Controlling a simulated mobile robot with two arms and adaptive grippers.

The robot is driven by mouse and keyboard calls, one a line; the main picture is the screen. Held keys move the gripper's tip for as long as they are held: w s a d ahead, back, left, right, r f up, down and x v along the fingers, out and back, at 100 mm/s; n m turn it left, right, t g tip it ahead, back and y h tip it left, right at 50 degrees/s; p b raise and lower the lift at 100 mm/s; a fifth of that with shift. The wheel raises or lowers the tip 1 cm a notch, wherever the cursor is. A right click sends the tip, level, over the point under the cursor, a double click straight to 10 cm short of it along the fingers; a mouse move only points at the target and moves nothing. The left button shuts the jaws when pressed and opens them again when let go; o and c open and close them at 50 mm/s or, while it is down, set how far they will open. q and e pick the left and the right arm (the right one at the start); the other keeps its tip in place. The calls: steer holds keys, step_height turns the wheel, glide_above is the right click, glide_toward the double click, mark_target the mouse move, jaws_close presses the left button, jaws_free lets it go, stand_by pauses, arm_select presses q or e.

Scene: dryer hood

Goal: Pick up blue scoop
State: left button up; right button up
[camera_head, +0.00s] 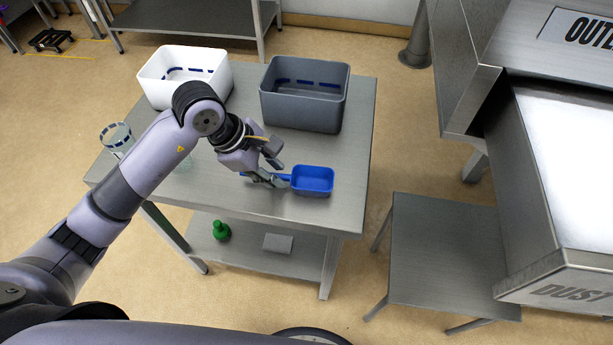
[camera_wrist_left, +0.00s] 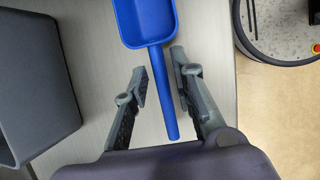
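The blue scoop (camera_head: 312,181) lies on the metal table (camera_head: 335,215), its bowl toward the right and its handle toward my left gripper. My left gripper (camera_head: 275,166) is over the handle end. In the left wrist view the scoop (camera_wrist_left: 146,20) has its bowl at the top and its handle pointing down between the two fingers. There the gripper (camera_wrist_left: 160,75) is open, with a visible gap on the left of the handle; the right finger is closer to it. I cannot tell whether that finger touches it. My right gripper is not in view.
A grey bin (camera_head: 305,112) and a white bin (camera_head: 160,92) stand at the table's back. A clear container (camera_head: 117,138) is at the left. A green bottle (camera_head: 221,231) sits on the lower shelf. A low metal table (camera_head: 445,250) and a large metal machine (camera_head: 560,170) are at right.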

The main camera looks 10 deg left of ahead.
arm_select(q)
steer(key=shift+x, duration=0.85)
jaws_close()
